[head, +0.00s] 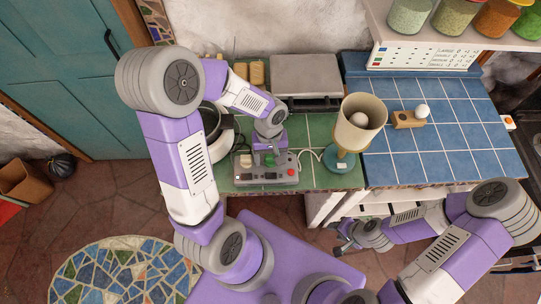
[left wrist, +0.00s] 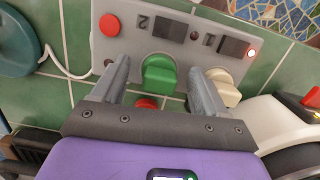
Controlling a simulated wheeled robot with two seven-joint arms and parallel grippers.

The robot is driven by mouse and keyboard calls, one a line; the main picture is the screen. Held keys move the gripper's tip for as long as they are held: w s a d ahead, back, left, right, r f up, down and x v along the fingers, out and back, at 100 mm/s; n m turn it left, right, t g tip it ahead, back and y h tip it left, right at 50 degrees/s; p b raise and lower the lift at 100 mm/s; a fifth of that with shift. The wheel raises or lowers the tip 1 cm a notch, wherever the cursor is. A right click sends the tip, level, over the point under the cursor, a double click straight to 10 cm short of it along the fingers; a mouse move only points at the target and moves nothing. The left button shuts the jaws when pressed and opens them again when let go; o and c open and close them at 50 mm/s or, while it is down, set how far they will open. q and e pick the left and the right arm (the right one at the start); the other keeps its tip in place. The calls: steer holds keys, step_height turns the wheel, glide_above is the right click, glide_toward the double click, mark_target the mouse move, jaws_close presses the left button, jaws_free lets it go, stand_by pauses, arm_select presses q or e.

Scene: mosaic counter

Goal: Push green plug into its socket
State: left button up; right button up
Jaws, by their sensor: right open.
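The grey socket box (head: 283,182) stands on the green tiled counter and fills the top of the left wrist view (left wrist: 130,48). The green plug (left wrist: 159,76) is at the box, in line with the number 2; it also shows in the head view (head: 269,160). I cannot tell how deep it sits. My left gripper (left wrist: 163,82) is over the box, its fingers either side of the green plug, with a gap on each side. A white plug (left wrist: 223,88) is beside it, next to one finger. My right gripper (head: 345,239) is open and empty, low by the counter's front.
A red button (left wrist: 110,25) is on the box, and a small light glows at its other end. A lamp (head: 359,125) stands to the right of the box; a cable runs towards it. The blue tiles are mostly clear.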

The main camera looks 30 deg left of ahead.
arm_select(q)
steer(key=r, duration=0.2)
steer(key=r+p, duration=0.1)
steer(key=r, duration=0.2)
steer(key=w+r, duration=0.1)
steer(key=r, duration=0.1)
steer(key=shift+a+r, duration=0.3)
steer(key=shift+a, duration=0.05)
arm_select(e)
steer(key=shift+r, duration=0.65)
arm_select(q)
steer(key=shift+s, duration=0.1)
